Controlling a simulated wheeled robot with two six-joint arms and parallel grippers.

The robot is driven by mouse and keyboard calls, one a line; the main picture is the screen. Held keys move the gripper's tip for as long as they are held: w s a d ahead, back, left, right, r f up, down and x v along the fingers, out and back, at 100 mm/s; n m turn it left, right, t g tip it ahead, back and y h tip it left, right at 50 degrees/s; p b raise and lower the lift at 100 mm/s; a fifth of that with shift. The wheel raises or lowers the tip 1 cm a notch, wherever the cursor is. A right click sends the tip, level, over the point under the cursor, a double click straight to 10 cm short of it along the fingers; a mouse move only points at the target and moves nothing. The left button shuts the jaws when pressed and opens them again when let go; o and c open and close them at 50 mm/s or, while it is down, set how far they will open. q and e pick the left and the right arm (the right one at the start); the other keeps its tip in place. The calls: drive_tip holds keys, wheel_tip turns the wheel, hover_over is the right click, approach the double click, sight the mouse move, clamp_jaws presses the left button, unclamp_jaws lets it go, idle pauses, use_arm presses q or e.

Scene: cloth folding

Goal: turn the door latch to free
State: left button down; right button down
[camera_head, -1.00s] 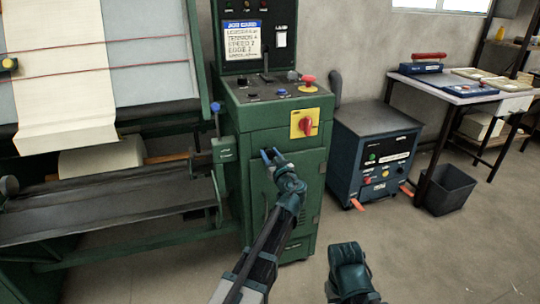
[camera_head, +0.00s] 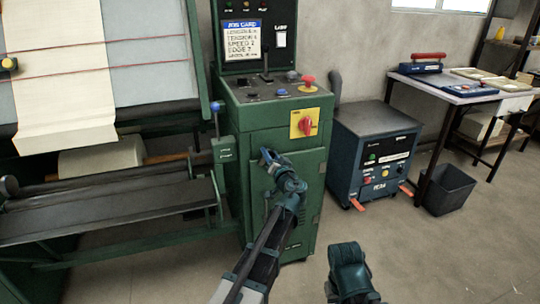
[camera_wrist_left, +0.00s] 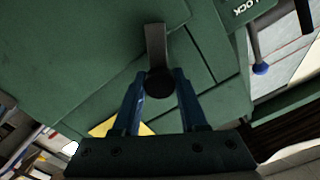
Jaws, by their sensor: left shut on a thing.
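The door latch (camera_wrist_left: 157,45) shows in the left wrist view as a grey bar with a dark round end on the green cabinet door. My left gripper (camera_wrist_left: 160,85) has its two blue fingers on either side of the dark round end, shut on it. In the head view my left gripper (camera_head: 268,157) is at the upper part of the cabinet door (camera_head: 264,188), and its fingers and wrist hide the latch. My right gripper (camera_head: 349,257) is low at the front, apart from the cabinet; its fingertips cannot be made out.
A red rotary switch on a yellow plate (camera_head: 305,123) and a red push button (camera_head: 307,83) sit on the green cabinet near my left arm. A blue unit (camera_head: 374,150) stands to the right. A roller machine (camera_head: 100,205) stands at left. The floor in front is clear.

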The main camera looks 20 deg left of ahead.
use_arm(q)
drive_tip(key=m, duration=0.6)
drive_tip(key=shift+d+f, duration=0.1)
drive_tip(key=m, duration=0.5)
drive_tip(key=shift+m, duration=0.5)
drive_tip(key=shift+c, duration=2.3)
unclamp_jaws()
